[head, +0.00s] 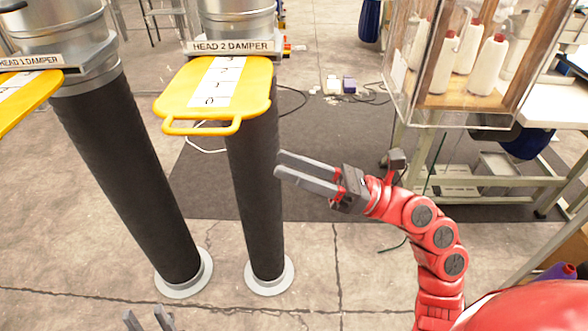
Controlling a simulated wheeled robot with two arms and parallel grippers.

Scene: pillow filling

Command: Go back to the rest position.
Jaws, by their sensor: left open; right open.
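My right gripper (279,164) is open and empty, reaching leftward at mid-height in the head view. Its fingertips overlap the right edge of the second black duct (255,200) in the picture; I cannot tell if they touch it. Above it, a yellow damper plate (255,84) with a handle sits in the slot labelled HEAD 2 DAMPER. My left gripper (146,316) shows only as two grey fingertips at the bottom edge, apart and with nothing visible between them. The rest of the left arm is out of view.
Another black duct (125,165) stands at the left with a second yellow plate (25,98) by the HEAD 1 DAMPER label. A clear-walled case of thread cones (488,62) on a stand (470,185) is at the right. The floor (340,280) between the ducts and my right arm is clear.

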